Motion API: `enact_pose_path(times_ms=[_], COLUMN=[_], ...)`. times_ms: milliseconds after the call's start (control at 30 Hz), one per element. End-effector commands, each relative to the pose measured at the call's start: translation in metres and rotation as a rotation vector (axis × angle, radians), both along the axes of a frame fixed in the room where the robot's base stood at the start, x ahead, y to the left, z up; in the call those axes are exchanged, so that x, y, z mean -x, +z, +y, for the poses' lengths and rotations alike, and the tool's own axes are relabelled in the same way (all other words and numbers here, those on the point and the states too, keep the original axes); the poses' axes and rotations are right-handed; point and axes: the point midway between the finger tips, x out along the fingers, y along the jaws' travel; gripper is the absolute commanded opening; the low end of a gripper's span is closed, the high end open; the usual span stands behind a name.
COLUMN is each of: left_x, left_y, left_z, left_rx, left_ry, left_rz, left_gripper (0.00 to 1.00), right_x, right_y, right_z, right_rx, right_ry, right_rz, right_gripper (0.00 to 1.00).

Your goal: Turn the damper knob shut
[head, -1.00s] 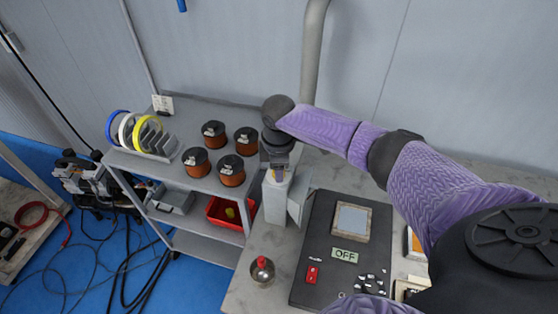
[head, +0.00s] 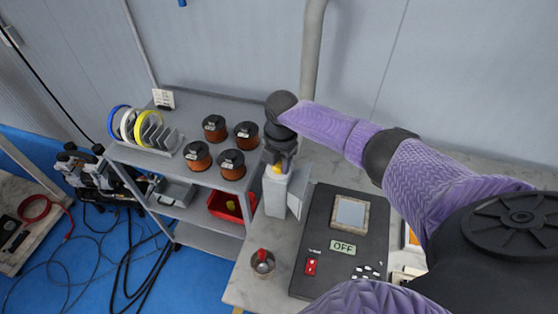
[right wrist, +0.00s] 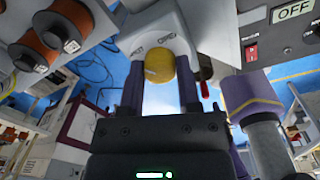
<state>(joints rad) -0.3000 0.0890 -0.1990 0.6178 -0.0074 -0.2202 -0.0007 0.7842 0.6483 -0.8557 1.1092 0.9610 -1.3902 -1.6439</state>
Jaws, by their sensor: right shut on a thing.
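The yellow damper knob (right wrist: 159,66) sits on the face of a pale grey housing (right wrist: 187,30), with small dark labels beside it that I cannot read surely. My right gripper (right wrist: 160,88) has a finger on each side of the knob and is shut on it. In the head view my right gripper (head: 279,158) points down at the top of the housing (head: 276,196), and only a bit of the yellow knob (head: 277,169) shows below the fingers. The knob's exact turn is hard to tell. My left gripper is out of view.
A dark control panel (head: 317,228) with an OFF label and red switch stands right of the housing. A metal cup (head: 262,264) with a red-topped item is in front. A grey cart (head: 205,255) with copper spools and a red bin (head: 228,207) stands left. A grey pipe (head: 313,50) rises behind.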

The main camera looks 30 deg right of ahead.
Motion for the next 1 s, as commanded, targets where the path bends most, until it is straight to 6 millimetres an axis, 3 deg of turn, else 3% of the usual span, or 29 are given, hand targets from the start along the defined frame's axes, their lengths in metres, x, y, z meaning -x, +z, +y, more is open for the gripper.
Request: enact_pose_path(times_ms=[400, 933, 967, 1000], left_x=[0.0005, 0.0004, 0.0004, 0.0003], left_y=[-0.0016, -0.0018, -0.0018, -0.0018], left_z=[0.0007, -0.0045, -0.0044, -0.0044], left_rx=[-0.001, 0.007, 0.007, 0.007], left_ry=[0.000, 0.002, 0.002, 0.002], left_rz=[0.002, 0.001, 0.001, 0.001], left_gripper=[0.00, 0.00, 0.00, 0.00], right_x=[-0.0005, -0.0004, -0.0004, -0.0004], right_y=[0.0003, 0.0004, 0.0004, 0.0004], right_z=[0.0005, 0.0005, 0.0005, 0.0004], right_rx=[-0.002, -0.002, -0.002, -0.002], right_ry=[0.160, 0.179, 0.179, 0.179], right_rz=[-0.002, -0.001, -0.001, -0.001], right_gripper=[0.00, 0.00, 0.47, 0.55])
